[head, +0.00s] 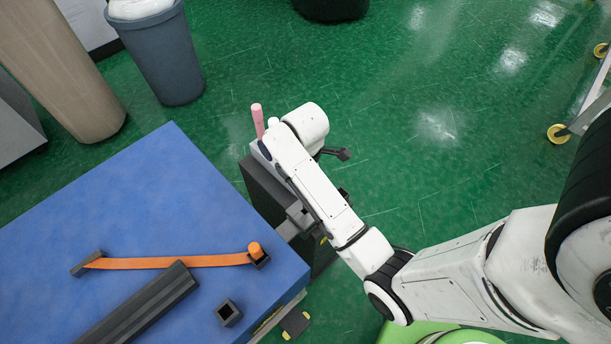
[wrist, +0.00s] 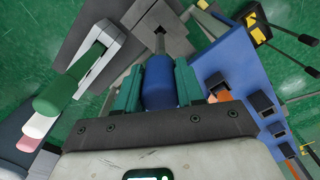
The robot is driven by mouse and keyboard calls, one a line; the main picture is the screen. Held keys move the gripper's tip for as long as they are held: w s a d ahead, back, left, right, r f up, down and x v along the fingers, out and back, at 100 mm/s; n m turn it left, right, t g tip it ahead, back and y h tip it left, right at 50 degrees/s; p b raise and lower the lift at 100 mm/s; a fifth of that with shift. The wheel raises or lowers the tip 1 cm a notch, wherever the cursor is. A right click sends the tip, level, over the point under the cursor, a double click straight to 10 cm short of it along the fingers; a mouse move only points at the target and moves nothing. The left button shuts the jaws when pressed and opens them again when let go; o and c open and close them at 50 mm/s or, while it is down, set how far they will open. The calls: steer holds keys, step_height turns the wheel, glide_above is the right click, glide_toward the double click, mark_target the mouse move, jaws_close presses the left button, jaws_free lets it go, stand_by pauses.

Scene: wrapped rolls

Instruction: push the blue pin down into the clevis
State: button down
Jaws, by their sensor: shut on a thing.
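In the wrist view, my gripper (wrist: 158,76) has its teal fingers shut on the blue pin (wrist: 160,88), one finger on each side of its thick blue grip. A thin metal shank (wrist: 159,43) runs from the grip toward a grey block (wrist: 133,52), which seems to be the clevis. I cannot tell how far the shank is inside it. In the head view my white arm reaches over the dark stand beside the blue table and hides the gripper, the blue pin and most of the clevis.
A green-handled pin (wrist: 68,92) sits at a pale bracket left of my gripper. A pink pin (head: 257,121) stands upright beyond my arm. The blue table (head: 150,190) carries an orange strap (head: 175,262), a dark bar (head: 140,305) and a small square socket (head: 228,313).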

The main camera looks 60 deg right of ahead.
steer(key=shift+f, duration=0.85)
steer(key=shift+p, duration=1.1)
stand_by(1.2)
steer(key=shift+f+b, duration=2.4)
steer(key=shift+f, duration=2.15)
steer(key=c, duration=0.6)
jaws_free()
